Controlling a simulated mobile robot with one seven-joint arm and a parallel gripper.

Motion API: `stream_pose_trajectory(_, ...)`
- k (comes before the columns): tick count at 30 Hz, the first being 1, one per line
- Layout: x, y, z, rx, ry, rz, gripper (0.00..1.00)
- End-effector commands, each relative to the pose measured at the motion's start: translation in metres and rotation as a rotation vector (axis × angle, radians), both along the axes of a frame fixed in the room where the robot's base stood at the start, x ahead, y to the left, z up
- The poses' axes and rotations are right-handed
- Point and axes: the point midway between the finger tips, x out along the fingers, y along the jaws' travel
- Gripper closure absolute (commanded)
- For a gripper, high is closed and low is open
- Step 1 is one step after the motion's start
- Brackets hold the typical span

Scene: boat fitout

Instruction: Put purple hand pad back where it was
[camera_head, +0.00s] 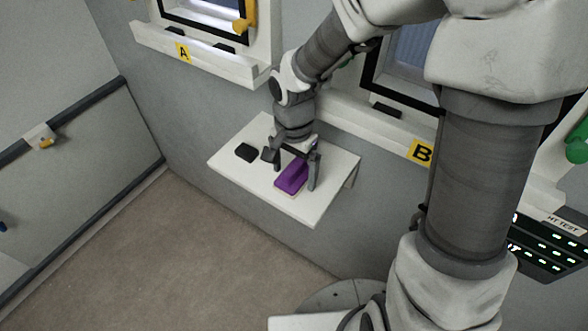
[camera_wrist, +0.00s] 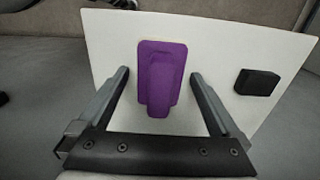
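The purple hand pad (camera_head: 291,177) lies on a white wall shelf (camera_head: 320,208), near its front edge. In the wrist view the pad (camera_wrist: 161,65) shows a flat base with a raised handle. My gripper (camera_head: 297,170) is directly over the pad, pointing down at it. In the wrist view its two fingers (camera_wrist: 160,80) are spread wide, one on each side of the pad, with visible gaps between them and the pad. Whether the fingertips reach the shelf cannot be told.
A black block (camera_head: 246,152) lies on the shelf and also shows in the wrist view (camera_wrist: 257,82). Windows labelled A (camera_head: 183,52) and B (camera_head: 421,152) have white sills above the shelf.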

Motion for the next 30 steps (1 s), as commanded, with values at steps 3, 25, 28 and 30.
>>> stream_pose_trajectory(3,0.0,0.0,0.0,0.0,0.0,0.0,0.0)
stream_pose_trajectory(25,0.001,0.0,0.105,0.0,-0.002,-0.001,0.0)
stream_pose_trajectory(28,0.001,0.0,0.115,-0.001,-0.002,0.0,0.0)
stream_pose_trajectory(30,0.0,0.0,0.12,-0.002,-0.001,0.001,0.0)
